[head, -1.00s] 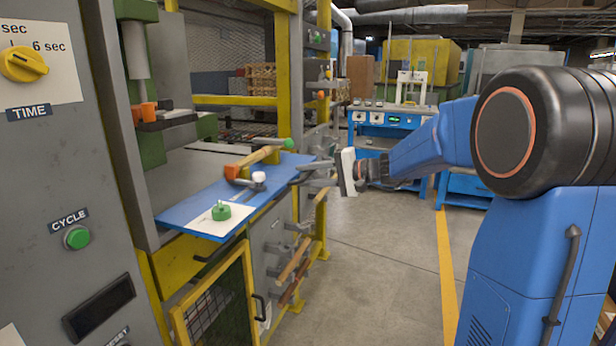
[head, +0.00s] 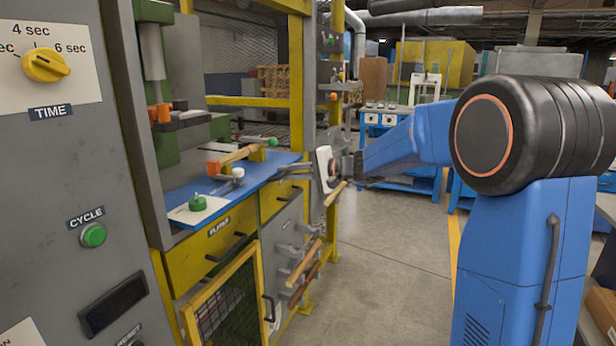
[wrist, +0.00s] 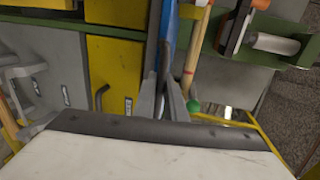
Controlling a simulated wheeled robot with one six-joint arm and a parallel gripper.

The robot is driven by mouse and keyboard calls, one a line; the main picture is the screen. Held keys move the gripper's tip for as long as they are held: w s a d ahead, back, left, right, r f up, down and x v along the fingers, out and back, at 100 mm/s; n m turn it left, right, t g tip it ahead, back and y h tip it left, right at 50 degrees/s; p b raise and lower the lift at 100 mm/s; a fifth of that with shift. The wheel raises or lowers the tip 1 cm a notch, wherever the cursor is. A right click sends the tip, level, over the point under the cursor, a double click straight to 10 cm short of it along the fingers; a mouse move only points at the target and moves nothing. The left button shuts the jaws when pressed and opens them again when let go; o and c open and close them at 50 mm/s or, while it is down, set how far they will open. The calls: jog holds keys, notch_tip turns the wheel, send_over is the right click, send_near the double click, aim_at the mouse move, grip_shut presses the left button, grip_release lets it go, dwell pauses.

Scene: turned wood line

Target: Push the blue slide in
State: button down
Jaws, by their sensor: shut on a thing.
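The blue slide (head: 262,177) is a flat blue board at the front of the machine, above a yellow drawer (head: 210,250). On it are a white plate with a green knob (head: 198,202), a wooden-handled tool with a green end (head: 240,155) and a small grey piece with a white tip (head: 232,178). My gripper (head: 284,171) is at the slide's right end. In the wrist view its grey fingers (wrist: 170,100) straddle the blue slide's edge (wrist: 171,45) and are shut on it. The slide's far side, inside the machine, is hidden.
A grey panel with a yellow dial (head: 45,65) and a green cycle button (head: 93,235) stands at the left. Grey hooks with wooden-handled tools (head: 305,260) stick out below my gripper. Open floor (head: 385,250) lies to the right.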

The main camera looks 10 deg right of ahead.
aim_at(248, 168)
jog(key=x, duration=0.4)
jog(key=r+x, duration=0.1)
jog(key=x, duration=0.3)
jog(key=r+x, duration=0.1)
jog(key=x, duration=0.4)
jog(key=shift+w+a+r, duration=0.1)
jog(key=shift+a+r, duration=0.1)
jog(key=shift+r, duration=0.05)
jog(key=shift+w+a+r, duration=0.1)
jog(key=shift+w+a, duration=0.4)
jog(key=shift+a, duration=0.15)
jog(key=c, duration=1.8)
grip_release()
jog(key=shift+a, duration=0.15)
jog(key=shift+s+d, duration=0.1)
jog(key=shift+d, duration=0.15)
jog(key=shift+s+d+f+v, duration=0.15)
jog(key=shift+f+v, duration=0.7)
jog(key=shift+v, duration=4)
jog(key=shift+s+d+f+v, duration=0.15)
jog(key=shift+f+v, duration=0.7)
jog(key=shift+v, duration=3.95)
jog(key=shift+d+f+v, duration=0.15)
jog(key=shift+f+v, duration=0.7)
jog(key=shift+v, duration=4)
